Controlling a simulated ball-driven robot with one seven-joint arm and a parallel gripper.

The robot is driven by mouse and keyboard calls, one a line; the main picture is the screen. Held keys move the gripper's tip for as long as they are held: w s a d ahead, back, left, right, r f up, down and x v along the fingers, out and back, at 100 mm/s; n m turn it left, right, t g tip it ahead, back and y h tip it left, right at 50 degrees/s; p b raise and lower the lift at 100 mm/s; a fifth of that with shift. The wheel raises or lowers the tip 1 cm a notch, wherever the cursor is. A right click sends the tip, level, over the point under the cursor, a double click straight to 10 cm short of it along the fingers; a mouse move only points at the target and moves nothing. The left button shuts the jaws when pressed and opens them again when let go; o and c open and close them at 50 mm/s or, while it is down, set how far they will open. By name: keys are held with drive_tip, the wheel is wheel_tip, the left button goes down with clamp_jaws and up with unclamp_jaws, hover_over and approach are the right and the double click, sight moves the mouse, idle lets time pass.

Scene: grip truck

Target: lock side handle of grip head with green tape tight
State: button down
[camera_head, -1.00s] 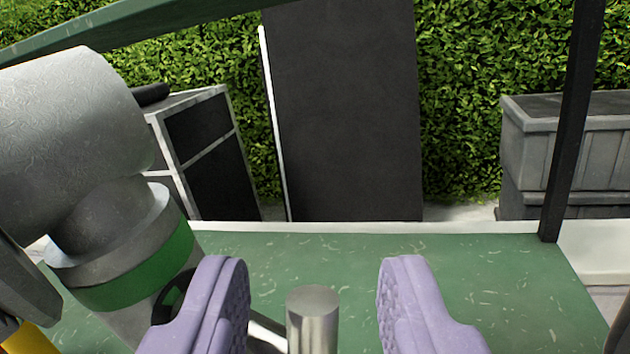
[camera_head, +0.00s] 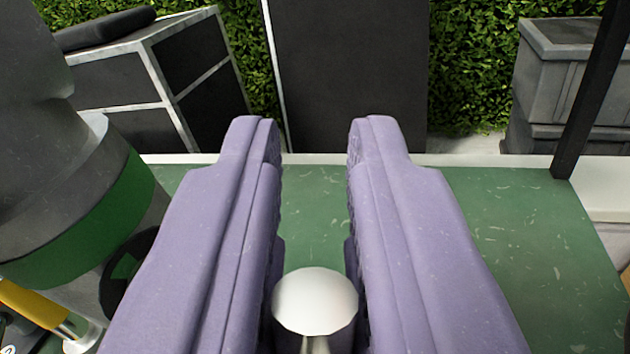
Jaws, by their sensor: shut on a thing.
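The grey metal grip head (camera_head: 85,170) with a band of green tape (camera_head: 80,222) stands at the left of the view and is cut off by the left edge. Its side handle (camera_head: 315,300), a silvery metal bar with a rounded end, shows at the bottom middle between my fingers. My gripper (camera_head: 314,145) has two purple fingers pointing forward, one on each side of the handle. The fingers are shut on the handle near their bases, with a gap between their tips. The joint between handle and head is hidden behind the left finger.
A green truck bed (camera_head: 500,210) lies below, with a pale rim at its far edge. A black post (camera_head: 590,95) rises at the right. Black cases (camera_head: 150,75), a dark panel (camera_head: 350,70) and grey planters (camera_head: 565,80) stand beyond, before a hedge. A yellow handle (camera_head: 30,302) is at lower left.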

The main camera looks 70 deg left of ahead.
drive_tip(key=f+m+g+h+p, duration=0.1)
drive_tip(key=m+g+h+p, duration=0.1)
drive_tip(key=p, duration=0.6)
drive_tip(key=f+m+g+h+p, duration=0.2)
drive_tip(key=g+h+p, duration=0.3)
drive_tip(key=p, duration=0.3)
drive_tip(key=f+m+g+h+p, duration=0.1)
drive_tip(key=m+g+h+p, duration=0.1)
drive_tip(key=p, duration=0.7)
drive_tip(key=shift+w+a+f+g+h, duration=0.15)
drive_tip(key=shift+a+f+g+h, duration=0.05)
drive_tip(key=shift+g+h, duration=0.55)
drive_tip(key=g+p, duration=0.1)
drive_tip(key=f+g+h+p, duration=0.1)
drive_tip(key=m+g+p, duration=0.1)
drive_tip(key=p, duration=0.1)
drive_tip(key=shift+s+d+f+h, duration=0.15)
drive_tip(key=shift+s+d+h, duration=0.15)
drive_tip(key=shift+s+h, duration=0.1)
drive_tip(key=c, duration=1.1)
unclamp_jaws()
drive_tip(key=shift+f, duration=0.1)
